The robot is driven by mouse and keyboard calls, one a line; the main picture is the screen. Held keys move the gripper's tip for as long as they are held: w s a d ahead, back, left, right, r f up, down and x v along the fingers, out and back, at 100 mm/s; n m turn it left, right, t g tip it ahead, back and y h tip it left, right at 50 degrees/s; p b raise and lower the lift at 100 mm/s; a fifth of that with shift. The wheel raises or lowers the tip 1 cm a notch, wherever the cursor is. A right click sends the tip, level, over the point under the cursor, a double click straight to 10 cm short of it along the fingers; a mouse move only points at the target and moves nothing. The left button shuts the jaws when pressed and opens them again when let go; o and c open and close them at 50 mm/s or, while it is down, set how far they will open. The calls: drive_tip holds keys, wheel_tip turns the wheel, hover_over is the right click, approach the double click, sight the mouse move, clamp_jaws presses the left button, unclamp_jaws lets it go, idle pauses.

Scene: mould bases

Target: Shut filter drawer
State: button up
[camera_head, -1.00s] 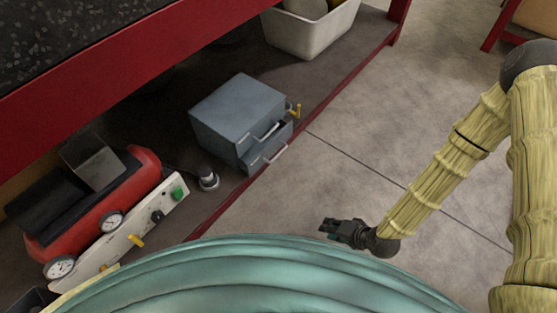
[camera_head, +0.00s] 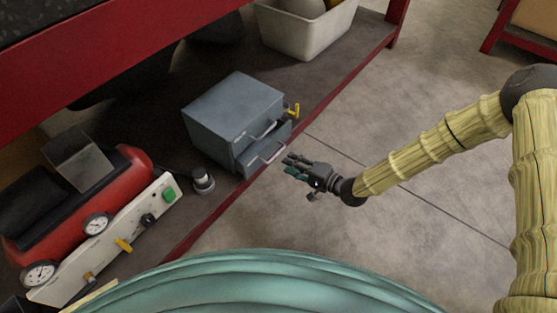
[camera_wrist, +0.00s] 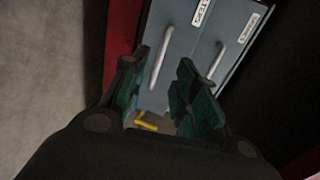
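A grey-blue metal cabinet (camera_head: 232,112) with two stacked drawers sits on the low shelf. Its lower drawer (camera_head: 265,148) stands pulled out a little past the upper one, with a silver bar handle (camera_head: 266,156). In the wrist view the labelled drawer fronts (camera_wrist: 190,40) and two bar handles, one of them (camera_wrist: 160,68) closer, lie beyond my fingers. My gripper (camera_head: 292,165) is just in front of the lower drawer, to its right, fingers pointing at it. The fingers are apart with nothing between them. I cannot tell whether they touch the drawer.
A yellow lever (camera_head: 295,110) sticks out beside the cabinet. A red tank with gauges and a white panel (camera_head: 110,240) stands at left, a small dark knob-like part (camera_head: 203,182) between. A white bin (camera_head: 305,30) is behind. The red shelf edge (camera_head: 215,212) borders open floor.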

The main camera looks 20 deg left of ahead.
drive_tip(key=b+x, duration=0.2)
drive_tip(key=x, duration=0.4)
drive_tip(key=shift+a, duration=0.25)
drive_tip(key=shift+w, duration=0.1)
clamp_jaws()
